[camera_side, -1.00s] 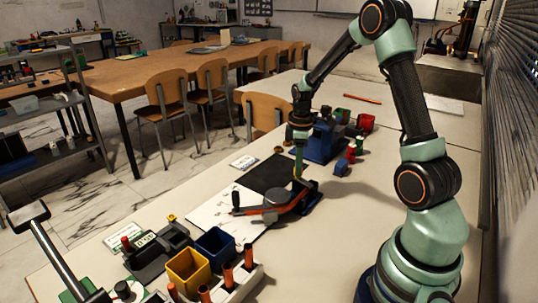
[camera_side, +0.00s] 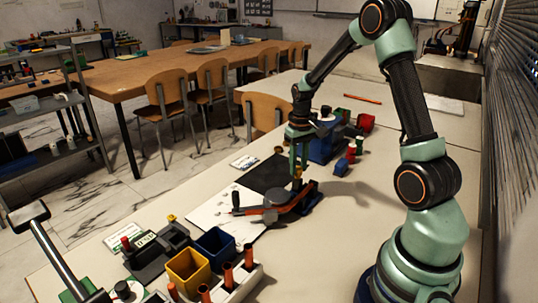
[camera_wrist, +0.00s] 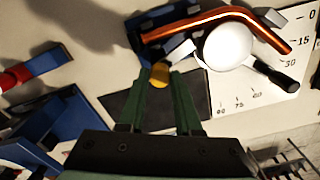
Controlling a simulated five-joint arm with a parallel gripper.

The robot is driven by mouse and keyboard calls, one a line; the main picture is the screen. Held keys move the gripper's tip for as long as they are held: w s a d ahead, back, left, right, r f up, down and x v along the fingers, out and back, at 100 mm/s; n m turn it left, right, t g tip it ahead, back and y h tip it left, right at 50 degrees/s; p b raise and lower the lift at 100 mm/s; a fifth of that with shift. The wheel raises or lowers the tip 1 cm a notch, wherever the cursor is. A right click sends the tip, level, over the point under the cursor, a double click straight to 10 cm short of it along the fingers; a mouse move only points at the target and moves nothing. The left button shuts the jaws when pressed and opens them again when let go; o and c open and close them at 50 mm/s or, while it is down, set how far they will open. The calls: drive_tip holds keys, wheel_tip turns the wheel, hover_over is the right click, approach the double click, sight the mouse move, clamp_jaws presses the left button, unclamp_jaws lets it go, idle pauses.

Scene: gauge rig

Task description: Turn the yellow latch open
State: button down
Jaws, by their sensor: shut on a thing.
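The yellow latch (camera_wrist: 159,75) shows in the wrist view as a small round knob between my fingertips, beside the dark blue fixture of the rig. My gripper (camera_wrist: 162,80) is shut on it, with one green finger on each side. In the side view my gripper (camera_side: 299,178) points down at the right end of the rig, and the latch is mostly hidden by the fingers. The rig holds a bent copper tube (camera_wrist: 215,18) and a pale round disc (camera_wrist: 226,46). A dark-handled lever (camera_wrist: 284,82) extends from beside the disc.
A white angle-scale sheet (camera_side: 213,210) and a dark mat (camera_side: 268,172) lie under and beside the rig. Yellow (camera_side: 188,268) and blue (camera_side: 216,244) bins stand in front. A blue fixture (camera_side: 322,143) and red parts stand behind. Bare table lies to the right.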

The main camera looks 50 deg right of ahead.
sight(298, 168)
drive_tip(key=shift+m, duration=2.2)
drive_tip(key=c, duration=0.6)
unclamp_jaws()
wheel_tip(298, 168, up, 12)
drive_tip(key=shift+a+r, duration=0.1)
drive_tip(key=shift+r, duration=0.05)
